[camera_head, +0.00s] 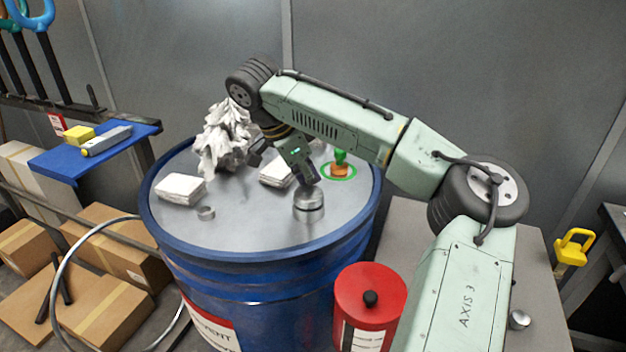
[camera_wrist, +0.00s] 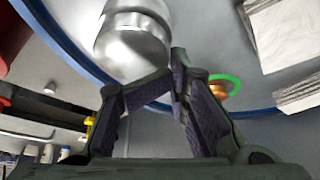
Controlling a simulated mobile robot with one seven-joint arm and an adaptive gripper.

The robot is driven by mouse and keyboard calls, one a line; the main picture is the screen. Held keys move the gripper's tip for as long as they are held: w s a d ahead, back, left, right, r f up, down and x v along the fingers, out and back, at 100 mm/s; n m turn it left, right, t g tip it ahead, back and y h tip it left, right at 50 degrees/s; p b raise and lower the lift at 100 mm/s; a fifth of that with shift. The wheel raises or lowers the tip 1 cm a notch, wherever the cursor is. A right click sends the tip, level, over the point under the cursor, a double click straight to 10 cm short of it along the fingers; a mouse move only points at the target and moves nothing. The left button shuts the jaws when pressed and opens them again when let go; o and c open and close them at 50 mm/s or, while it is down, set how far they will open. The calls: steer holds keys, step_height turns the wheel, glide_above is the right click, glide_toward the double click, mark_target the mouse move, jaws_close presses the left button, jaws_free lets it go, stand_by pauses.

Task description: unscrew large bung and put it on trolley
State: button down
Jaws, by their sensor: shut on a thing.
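The large bung (camera_head: 309,201), a silver stepped cylinder, is at the front right of the blue drum's grey lid (camera_head: 250,229). My gripper (camera_head: 308,182) is at the bung's top edge, tilted, with its fingers close together at the tips and shut on it. In the wrist view the bung (camera_wrist: 133,42) fills the upper left, against the fingertips (camera_wrist: 175,72); the exact contact is partly hidden. I cannot tell whether the bung is seated or loose. A grey flat top (camera_head: 405,215), likely the trolley, stands right of the drum, partly behind my arm.
On the lid are crumpled white cloth (camera_head: 222,138), folded white pads (camera_head: 181,189), a small metal ring (camera_head: 206,213) and an orange fitting (camera_head: 340,170) ringed in green. A red can (camera_head: 368,300) stands beside the drum. A small silver knob (camera_head: 519,320) is on the grey top.

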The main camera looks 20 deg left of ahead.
mark_target(296, 190)
steer(key=shift+s+a+n+y, duration=0.1)
steer(key=shift+a+n+y, duration=0.15)
steer(key=shift+n, duration=0.85)
steer(key=shift+s+a+f+n+t+y, duration=0.15)
steer(key=shift+n+t+y, duration=0.25)
steer(key=shift+n, duration=0.4)
steer(key=n, duration=0.1)
steer(key=n+y, duration=0.1)
steer(key=n, duration=0.1)
steer(key=shift+s+a, duration=0.1)
steer(key=shift+a, duration=0.15)
steer(key=shift+t, duration=0.3)
steer(key=n, duration=0.1)
steer(key=n+y, duration=0.1)
steer(key=n, duration=0.1)
steer(key=s+n+y, duration=0.1)
steer(key=shift+a+n, duration=0.3)
steer(key=n+y, duration=0.1)
steer(key=n, duration=0.1)
steer(key=s+n, duration=0.1)
steer(key=n, duration=0.1)
steer(key=shift+a+n+g+y, duration=0.1)
steer(key=shift+n+g+y, duration=0.2)
steer(key=shift+g+y, duration=0.1)
